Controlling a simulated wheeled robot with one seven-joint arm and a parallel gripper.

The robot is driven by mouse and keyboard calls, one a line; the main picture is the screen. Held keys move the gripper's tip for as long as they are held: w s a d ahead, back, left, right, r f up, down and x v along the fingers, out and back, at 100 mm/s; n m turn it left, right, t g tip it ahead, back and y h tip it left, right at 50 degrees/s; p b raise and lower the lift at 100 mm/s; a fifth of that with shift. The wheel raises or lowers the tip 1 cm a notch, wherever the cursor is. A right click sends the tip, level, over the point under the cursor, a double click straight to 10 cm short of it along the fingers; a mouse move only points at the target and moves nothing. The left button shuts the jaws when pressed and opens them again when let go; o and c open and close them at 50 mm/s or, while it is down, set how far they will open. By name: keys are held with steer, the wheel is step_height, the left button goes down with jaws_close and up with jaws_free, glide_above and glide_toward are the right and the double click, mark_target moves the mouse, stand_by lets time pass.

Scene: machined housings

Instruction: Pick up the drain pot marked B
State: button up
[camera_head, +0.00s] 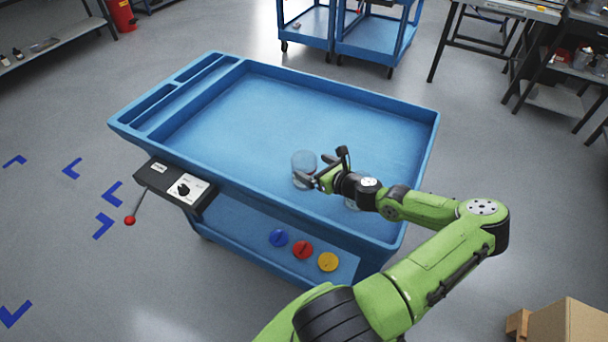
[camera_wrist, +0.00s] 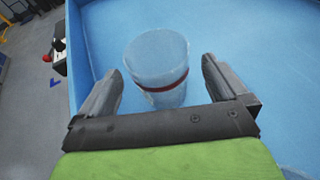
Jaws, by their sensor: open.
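A clear, pale pot (camera_head: 304,162) stands in the blue tray of the cart, near its front side. It also shows in the wrist view (camera_wrist: 157,58), with a dark red band around it. My gripper (camera_head: 322,166) is open, its two fingers on either side of the pot in the wrist view (camera_wrist: 162,67). I cannot tell whether either finger touches it. I can read no letter on this pot. Another clear object (camera_head: 351,204) shows partly below my gripper in the head view; my wrist hides most of it.
The blue cart tray (camera_head: 240,118) has raised walls and much bare floor at the left and back. A control box (camera_head: 180,184) with a lever hangs on its front left. Blue, red and yellow discs (camera_head: 303,250) lie on the lower shelf.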

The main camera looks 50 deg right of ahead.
mark_target(297, 159)
steer(key=b+x, duration=0.1)
steer(key=x, duration=0.4)
steer(key=shift+w+a+r, duration=0.1)
steer(key=shift+w, duration=0.05)
steer(key=shift+r, duration=0.1)
steer(key=c, duration=1.2)
